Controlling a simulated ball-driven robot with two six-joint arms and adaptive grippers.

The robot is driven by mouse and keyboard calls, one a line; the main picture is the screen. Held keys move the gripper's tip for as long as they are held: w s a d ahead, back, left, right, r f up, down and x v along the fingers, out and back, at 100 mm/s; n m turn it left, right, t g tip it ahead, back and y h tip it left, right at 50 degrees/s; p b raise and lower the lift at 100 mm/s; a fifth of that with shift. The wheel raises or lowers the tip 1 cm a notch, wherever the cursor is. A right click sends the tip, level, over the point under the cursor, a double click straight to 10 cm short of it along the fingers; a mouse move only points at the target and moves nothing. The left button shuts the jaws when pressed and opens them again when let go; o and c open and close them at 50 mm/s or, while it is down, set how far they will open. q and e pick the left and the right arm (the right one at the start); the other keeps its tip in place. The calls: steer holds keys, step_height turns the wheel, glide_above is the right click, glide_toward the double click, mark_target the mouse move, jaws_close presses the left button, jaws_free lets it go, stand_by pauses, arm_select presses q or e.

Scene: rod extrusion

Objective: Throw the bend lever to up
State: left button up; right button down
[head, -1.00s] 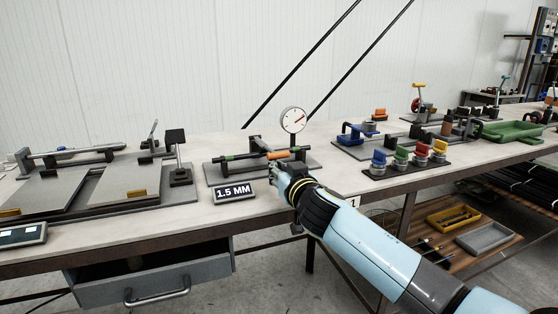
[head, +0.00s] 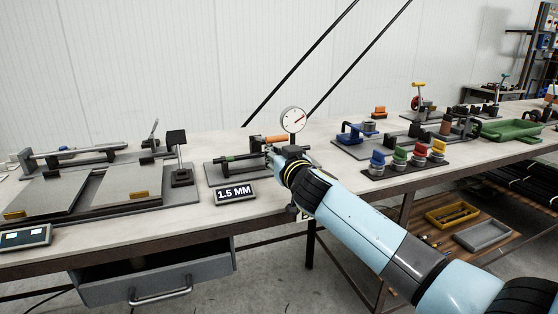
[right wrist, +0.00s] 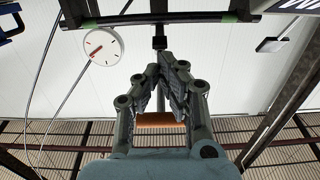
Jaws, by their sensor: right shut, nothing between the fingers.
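The bend lever's orange handle (head: 275,139) shows just above my right gripper (head: 272,150) in the head view, at the station with the 1.5 MM sign. The handle lies roughly level. My right gripper is shut with nothing between its fingertips, beside the lever just under the handle. In the right wrist view, its fingers (right wrist: 162,58) meet near a dark stem below a dark bar (right wrist: 190,17) with green bands. The orange handle (right wrist: 161,120) shows between the finger linkages; contact cannot be told. My gripper hides part of the lever's mount. My left gripper is out of view.
The 1.5 MM sign (head: 235,193) sits in front of the station. Coloured knobs (head: 400,157) stand to the right, and plates with a black upright (head: 176,138) to the left. Bare bench (head: 225,218) lies in front.

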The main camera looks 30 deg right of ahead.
steer(key=shift+w+d+r+p, duration=0.25)
steer(key=shift+w+r+p, duration=0.5)
steer(key=shift+w+r, duration=0.5)
steer(key=shift+w+d+r+p, duration=0.3)
steer(key=shift+w+r+p, duration=0.6)
steer(key=shift+r, duration=0.6)
steer(key=shift+w+d+r+p, duration=0.25)
steer(key=shift+w+r+p, duration=0.4)
steer(key=shift+w+r, duration=0.7)
steer(key=shift+r, duration=0.25)
steer(key=w+d+r+p, duration=0.1)
steer(key=w+r+p, duration=0.1)
steer(key=w+r, duration=0.2)
steer(key=shift+r, duration=0.25)
stand_by(0.4)
steer(key=shift+f+p+v, duration=0.15)
steer(key=shift+f+v, duration=0.05)
steer(key=shift+v, duration=1)
steer(key=shift+f+p+v, duration=0.2)
steer(key=shift+f+v, duration=0.05)
steer(key=shift+v, duration=0.9)
steer(key=shift+f+p+v, duration=0.15)
steer(key=shift+f+v, duration=0.05)
steer(key=shift+v, duration=1)
